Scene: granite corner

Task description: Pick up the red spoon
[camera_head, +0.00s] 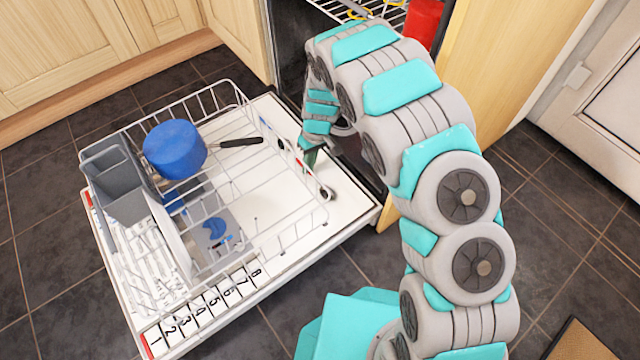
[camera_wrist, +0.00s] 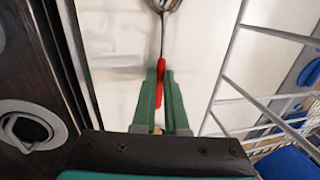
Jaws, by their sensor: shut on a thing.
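The red spoon (camera_wrist: 161,66) has a red handle and a metal head. In the wrist view its handle is between the green fingers of my gripper (camera_wrist: 160,76), which is shut on it. The metal head points away, toward the top edge, where it is cut off. In the head view my gripper (camera_head: 311,158) is low over the open dishwasher door, and the spoon's metal head (camera_head: 326,193) shows beside the rack. Much of the handle is hidden there by my gripper. I cannot tell whether the spoon touches the door.
The open dishwasher door (camera_head: 345,200) carries a white wire rack (camera_head: 240,95) close to my gripper. The rack holds a blue pot (camera_head: 174,149) and a grey cutlery basket (camera_head: 115,180). A red object (camera_head: 423,22) stands on the upper rack. Dark tiled floor surrounds the door.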

